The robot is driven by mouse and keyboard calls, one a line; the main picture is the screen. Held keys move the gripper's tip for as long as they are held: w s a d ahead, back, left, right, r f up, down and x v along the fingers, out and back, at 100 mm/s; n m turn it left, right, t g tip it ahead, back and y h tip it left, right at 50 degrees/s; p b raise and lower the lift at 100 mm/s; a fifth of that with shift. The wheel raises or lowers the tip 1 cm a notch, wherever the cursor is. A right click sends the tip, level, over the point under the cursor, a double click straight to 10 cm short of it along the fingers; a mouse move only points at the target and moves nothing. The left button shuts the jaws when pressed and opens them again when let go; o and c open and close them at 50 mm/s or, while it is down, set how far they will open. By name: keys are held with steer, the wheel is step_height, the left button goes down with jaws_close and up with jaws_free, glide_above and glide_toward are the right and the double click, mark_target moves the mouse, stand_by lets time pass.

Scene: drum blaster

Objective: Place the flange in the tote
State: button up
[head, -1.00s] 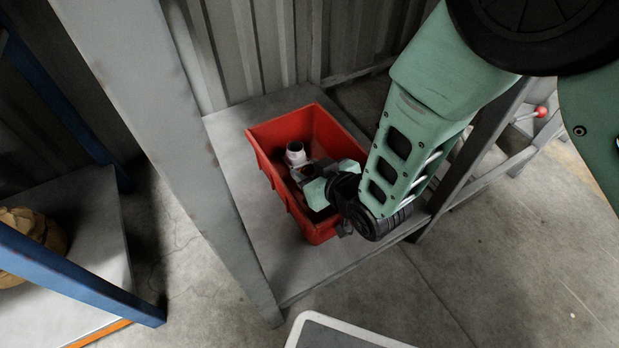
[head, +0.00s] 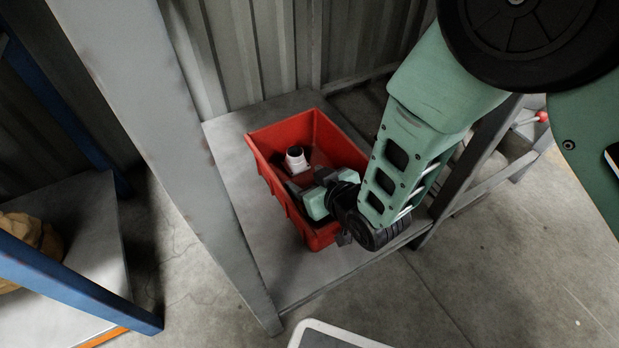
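The red tote (head: 272,172) stands on a grey shelf inside a metal frame. The flange (head: 296,158), a pale pipe-like piece with a round opening, is inside the tote toward its far left part. My gripper (head: 305,188) reaches into the tote from the right, close to the flange on its near side. The arm's wrist and gripper body hide most of the fingers and the tote's near right part. I cannot tell whether the fingers touch the flange or how wide they are.
A grey upright post (head: 165,140) stands left of the tote, with bare shelf (head: 232,150) between them. A corrugated wall (head: 260,50) is behind. A blue rack (head: 75,275) with a brown item (head: 32,240) is at left. Concrete floor (head: 500,260) is open at right.

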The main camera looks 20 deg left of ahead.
steer(key=shift+s+d+f, duration=0.15)
steer(key=shift+f, duration=0.3)
steer(key=shift+r, duration=0.3)
steer(key=r+p+v, duration=0.1)
steer(key=p+v, duration=0.5)
steer(key=v, duration=0.6)
steer(key=d+r+m+g+h, duration=0.25)
steer(key=d+r+h, duration=0.35)
steer(key=r, duration=0.4)
steer(key=s+d+r+g+h, duration=0.1)
steer(key=s+d+r+g, duration=0.1)
steer(key=s+d+r, duration=0.2)
steer(key=s+d+r+g+h, duration=0.2)
steer(key=s+d+r, duration=0.3)
steer(key=d, duration=0.5)
steer(key=shift+s+r+m+g+h, duration=0.3)
steer(key=shift+m+g, duration=0.05)
steer(key=shift+m, duration=0.1)
steer(key=shift+p, duration=0.3)
